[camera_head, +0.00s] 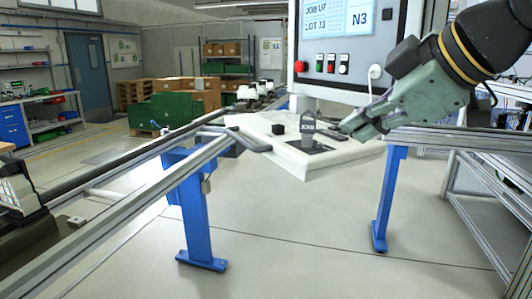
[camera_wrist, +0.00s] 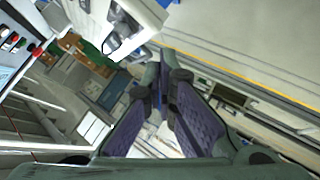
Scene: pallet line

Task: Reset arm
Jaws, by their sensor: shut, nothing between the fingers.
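My gripper (camera_head: 352,124) comes in from the upper right in the head view. Its fingers point down and left, close to the right part of a white slab (camera_head: 305,172); I cannot tell whether they touch it. In the wrist view my gripper (camera_wrist: 163,84) has its two dark padded fingers together at the tips, with nothing held between them. A grey upright tag (camera_head: 308,127) stands on a dark plate on the slab, left of my fingers. A small black block (camera_head: 278,129) lies on the slab farther left.
A control panel (camera_head: 345,72) with a screen and buttons hangs behind the slab, close to my arm. A rail frame (camera_head: 150,188) with blue legs runs to the left. Green crates (camera_head: 170,109) and cardboard boxes stand far back. The floor in front is clear.

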